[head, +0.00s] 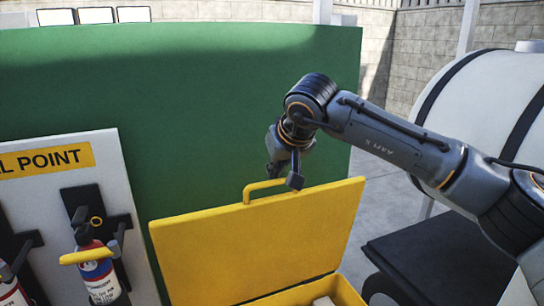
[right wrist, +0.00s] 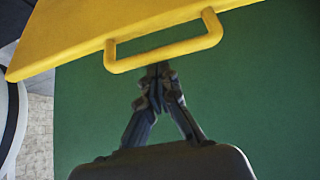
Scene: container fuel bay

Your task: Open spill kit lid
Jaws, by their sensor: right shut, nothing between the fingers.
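The yellow spill kit lid (head: 260,245) stands raised, almost upright, in front of the green panel. Its yellow loop handle (head: 262,188) is on the top edge, and the handle also shows in the right wrist view (right wrist: 165,50). Part of the yellow box (head: 345,292) shows below the lid at the bottom edge, with something pale inside. My left gripper is out of view.
A green panel (head: 180,90) stands behind the lid. At left is a white board (head: 62,160) with fire extinguishers (head: 97,270). A white tank (head: 480,95) with black straps stands at right behind my right arm. Grey paving is open between panel and tank.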

